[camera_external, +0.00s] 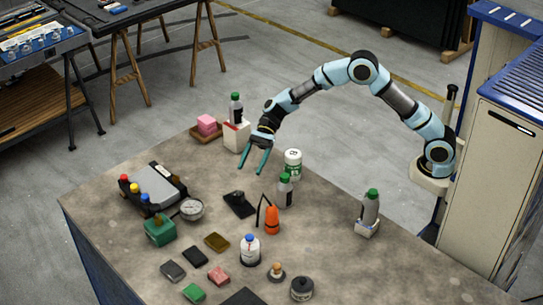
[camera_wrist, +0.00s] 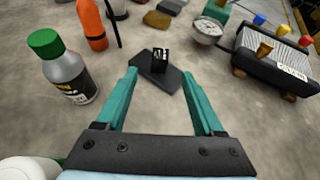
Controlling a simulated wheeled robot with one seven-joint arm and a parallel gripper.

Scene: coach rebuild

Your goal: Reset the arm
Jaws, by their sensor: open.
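My gripper (camera_external: 254,162) has two teal fingers and hangs above the far part of the workbench, pointing down. It is open, and nothing is between its fingers. My arm reaches left from its base at the right, bent upward in the middle. In the wrist view the gripper (camera_wrist: 162,108) frames a flat dark pad (camera_wrist: 155,80) with a small black block (camera_wrist: 160,60) on it, apart from the fingertips. A grey bottle with a green cap (camera_wrist: 67,70) stands left of the fingers.
The bench (camera_external: 120,240) holds many items. A white-and-green can (camera_external: 292,164), an orange bottle (camera_external: 272,220), a gauge (camera_external: 192,209) and a grey device (camera_external: 155,186) surround the dark pad. A bottle in a white holder (camera_external: 236,135) stands behind my gripper. Bare bench shows right of centre.

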